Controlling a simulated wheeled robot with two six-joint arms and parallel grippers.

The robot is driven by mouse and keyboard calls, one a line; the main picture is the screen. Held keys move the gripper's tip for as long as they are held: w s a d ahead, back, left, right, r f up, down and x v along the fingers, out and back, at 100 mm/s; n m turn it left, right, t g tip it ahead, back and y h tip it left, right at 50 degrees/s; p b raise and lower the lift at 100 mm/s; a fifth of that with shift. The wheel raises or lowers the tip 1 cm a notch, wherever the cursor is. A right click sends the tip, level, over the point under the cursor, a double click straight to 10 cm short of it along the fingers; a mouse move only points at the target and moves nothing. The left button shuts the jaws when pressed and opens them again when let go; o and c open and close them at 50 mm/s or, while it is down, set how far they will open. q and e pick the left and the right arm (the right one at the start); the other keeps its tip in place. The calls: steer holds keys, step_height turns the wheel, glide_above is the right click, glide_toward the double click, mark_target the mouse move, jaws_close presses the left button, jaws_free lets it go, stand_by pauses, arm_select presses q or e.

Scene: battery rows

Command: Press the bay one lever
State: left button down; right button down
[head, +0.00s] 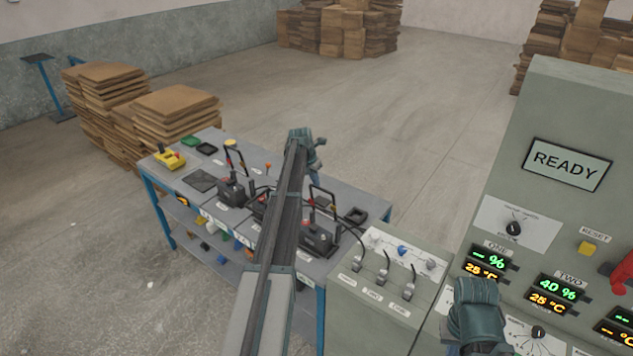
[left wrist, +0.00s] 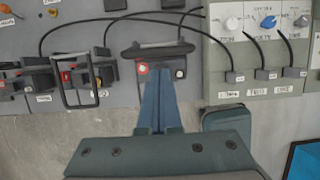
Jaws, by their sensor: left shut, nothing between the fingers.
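The bay one dock (head: 318,238) is the rightmost black unit on the grey bench. Its lever (head: 322,190) is a black bar frame standing up from it. In the left wrist view the lever (left wrist: 157,50) lies just beyond my left gripper (left wrist: 160,72). The two blue fingers are together and empty, with their tips over the dock beside a red light (left wrist: 142,69). I cannot tell whether they touch the lever. In the head view my left arm hides part of the bench and the fingertips.
Two more docks stand to the left, one with a raised bar (left wrist: 78,85). A cable console (head: 385,285) with knobs adjoins the bench on the right. A tall panel (head: 580,120) reads READY. Stacked cardboard (head: 175,115) stands behind the bench.

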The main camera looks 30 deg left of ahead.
arm_select(q)
steer(key=r+p, duration=0.1)
steer(key=w+r+p, duration=0.1)
steer(key=r, duration=0.1)
steer(key=r+p, duration=0.2)
steer(key=shift+w+d, duration=0.15)
steer(key=shift+w, duration=0.25)
